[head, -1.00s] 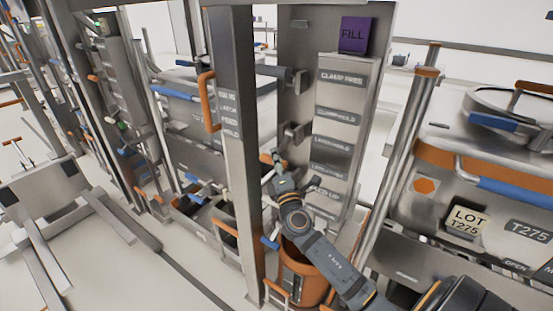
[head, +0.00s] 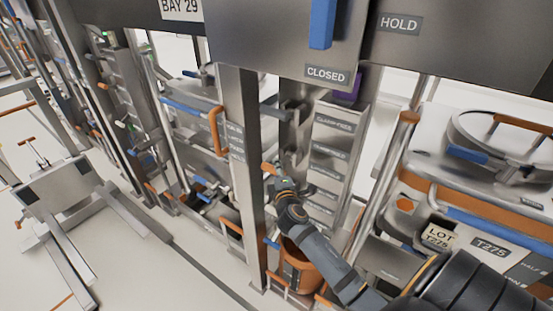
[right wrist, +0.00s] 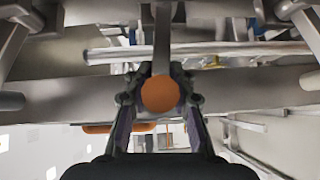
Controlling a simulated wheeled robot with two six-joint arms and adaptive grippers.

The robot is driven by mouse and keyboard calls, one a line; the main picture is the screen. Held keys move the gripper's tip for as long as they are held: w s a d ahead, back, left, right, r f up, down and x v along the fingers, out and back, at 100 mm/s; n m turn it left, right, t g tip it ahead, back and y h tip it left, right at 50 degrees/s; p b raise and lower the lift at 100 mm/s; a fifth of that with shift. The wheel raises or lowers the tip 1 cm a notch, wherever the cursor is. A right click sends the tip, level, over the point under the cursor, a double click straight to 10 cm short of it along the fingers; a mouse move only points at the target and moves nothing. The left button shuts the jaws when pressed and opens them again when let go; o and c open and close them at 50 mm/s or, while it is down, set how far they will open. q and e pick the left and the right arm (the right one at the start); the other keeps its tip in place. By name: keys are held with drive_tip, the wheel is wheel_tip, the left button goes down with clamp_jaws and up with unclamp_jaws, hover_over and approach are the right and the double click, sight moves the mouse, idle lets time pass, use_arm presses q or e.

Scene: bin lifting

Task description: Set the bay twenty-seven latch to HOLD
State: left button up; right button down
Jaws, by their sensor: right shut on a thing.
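My right gripper (head: 273,177) is beside the grey post, in front of the label panel (head: 326,170). In the right wrist view its two fingers (right wrist: 160,92) are closed around an orange round knob (right wrist: 160,94) on a grey lever (right wrist: 162,50). In the head view the knob's orange end (head: 267,169) shows just past the fingertips. The panel carries several plates, the top one reading CLAMP FREE; the lower ones are too small to read surely. No bay twenty-seven sign is readable. My left gripper is out of view.
A dark board across the top has a blue handle (head: 322,24), a CLOSED plate (head: 327,75) and a HOLD plate (head: 399,24). A BAY 29 sign (head: 181,9) is at top left. The grey post (head: 243,150) stands close left of my gripper. A bin with a T275 plate (head: 490,247) is at right.

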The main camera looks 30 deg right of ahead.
drive_tip(key=shift+w+d+r+p, duration=0.1)
drive_tip(key=shift+r+p, duration=0.3)
drive_tip(key=shift+r, duration=0.55)
drive_tip(key=shift+w+d+r+p, duration=0.1)
drive_tip(key=shift+d+r+p, duration=0.1)
drive_tip(key=shift+r, duration=0.3)
drive_tip(key=shift+w+d+r+p, duration=0.1)
drive_tip(key=shift+r+p, duration=0.1)
drive_tip(key=shift+r, duration=0.3)
drive_tip(key=c, duration=1.1)
unclamp_jaws()
drive_tip(key=shift+s, duration=0.1)
drive_tip(key=shift+f, duration=0.2)
drive_tip(key=shift+s+f, duration=0.1)
drive_tip(key=shift+f, duration=0.05)
drive_tip(key=v, duration=1.1)
drive_tip(key=shift+s+a, duration=0.2)
drive_tip(key=shift+s, duration=0.15)
